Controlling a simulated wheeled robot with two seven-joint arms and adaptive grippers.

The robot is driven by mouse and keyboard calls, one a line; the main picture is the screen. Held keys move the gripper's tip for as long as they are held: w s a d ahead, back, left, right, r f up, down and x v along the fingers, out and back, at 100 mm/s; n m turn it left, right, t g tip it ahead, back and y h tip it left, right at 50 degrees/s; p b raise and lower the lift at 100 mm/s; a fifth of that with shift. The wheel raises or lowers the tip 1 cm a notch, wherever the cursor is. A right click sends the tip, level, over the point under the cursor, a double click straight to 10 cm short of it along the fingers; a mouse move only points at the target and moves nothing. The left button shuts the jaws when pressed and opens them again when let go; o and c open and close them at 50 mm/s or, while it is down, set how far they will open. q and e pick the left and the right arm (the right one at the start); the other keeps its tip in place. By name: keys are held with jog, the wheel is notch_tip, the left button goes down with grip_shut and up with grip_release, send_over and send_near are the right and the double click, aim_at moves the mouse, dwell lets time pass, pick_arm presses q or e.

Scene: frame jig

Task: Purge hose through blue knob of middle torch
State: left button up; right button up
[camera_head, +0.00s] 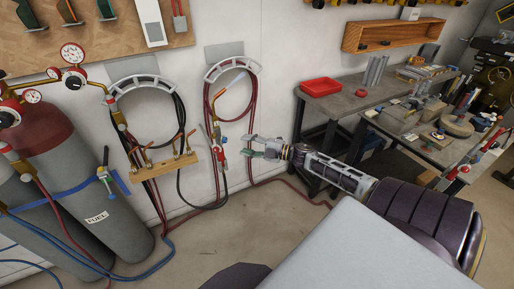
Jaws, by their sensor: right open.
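A torch (217,140) with red and pale parts hangs upright against the wall, below the right hose hanger. Its knobs are too small to tell their colours surely. A red hose (207,105) loops over that hanger and runs down by the torch to the floor. My right gripper (247,146) is open and empty, just right of the torch. Its fingers point left at the torch, with a small gap in the picture. Another torch (105,172) with a green-blue part hangs at the front cylinder. My left gripper is not in view.
Gas cylinders (67,160) with gauges stand at the left, with blue hoses on the floor. A wooden bracket (163,166) holds brass fittings under the left hanger (142,80). A workbench (345,104) with a red tray (321,86) stands right. Floor below my gripper is mostly clear.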

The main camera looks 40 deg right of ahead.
jog(key=shift+v, duration=1.85)
dwell(0.8)
